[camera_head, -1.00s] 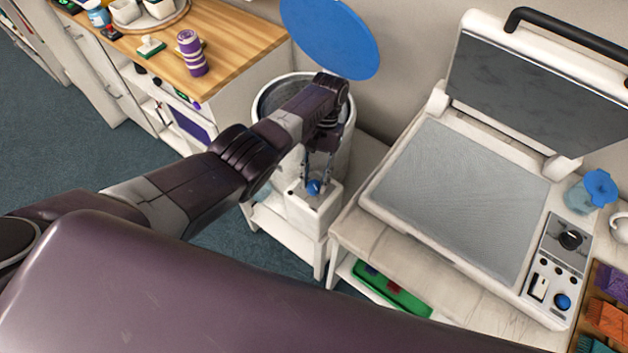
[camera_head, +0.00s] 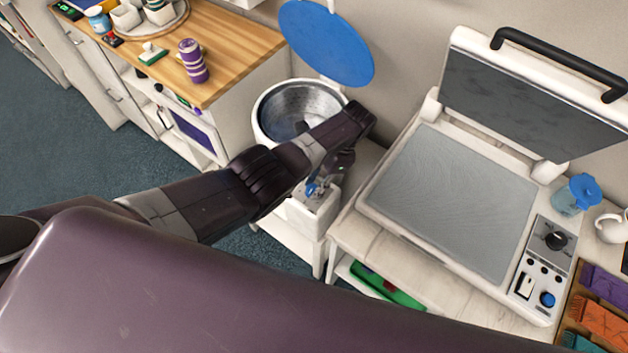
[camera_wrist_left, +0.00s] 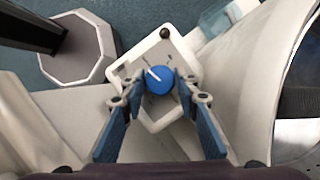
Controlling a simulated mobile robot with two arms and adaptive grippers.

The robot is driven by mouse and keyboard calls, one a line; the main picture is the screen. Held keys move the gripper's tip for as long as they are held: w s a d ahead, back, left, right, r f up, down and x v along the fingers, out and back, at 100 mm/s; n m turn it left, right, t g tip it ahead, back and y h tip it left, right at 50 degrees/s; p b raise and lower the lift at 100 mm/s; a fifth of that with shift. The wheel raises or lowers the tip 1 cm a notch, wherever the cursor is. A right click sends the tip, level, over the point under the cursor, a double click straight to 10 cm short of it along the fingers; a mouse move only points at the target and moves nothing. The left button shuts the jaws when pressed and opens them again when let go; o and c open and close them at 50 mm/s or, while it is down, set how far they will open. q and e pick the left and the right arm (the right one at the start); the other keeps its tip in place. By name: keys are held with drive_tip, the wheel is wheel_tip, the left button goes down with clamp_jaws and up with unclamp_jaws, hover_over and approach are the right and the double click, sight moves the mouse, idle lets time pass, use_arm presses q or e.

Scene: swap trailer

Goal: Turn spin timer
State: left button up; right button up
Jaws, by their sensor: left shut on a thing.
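The spin timer is a round blue knob (camera_wrist_left: 159,80) with a white pointer line. It sits on a white control box (camera_wrist_left: 150,118) on the front of a white tub (camera_head: 268,127). My left gripper (camera_wrist_left: 160,84) is shut on the knob, with one blue-padded finger on each side. In the left wrist view the pointer aims up and left. In the head view my left gripper (camera_head: 314,188) reaches the box from above, and the arm partly hides the knob and the tub's front. My right gripper is not in view.
The tub's round blue lid (camera_head: 327,42) stands open behind it. A heat press (camera_head: 455,190) stands on a white table to the right. A wooden counter (camera_head: 235,45) with a purple striped cup (camera_head: 193,62) is at the left.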

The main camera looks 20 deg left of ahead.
use_arm(q)
drive_tip(key=shift+d+m+t+p, duration=0.1)
drive_tip(key=shift+m+t+p, duration=0.3)
drive_tip(key=shift+m+p, duration=0.45)
drive_tip(key=shift+m, duration=0.25)
drive_tip(key=shift+f, duration=0.1)
drive_tip(key=o, duration=1.1)
drive_tip(key=v, duration=1.2)
drive_tip(key=shift+d, duration=0.15)
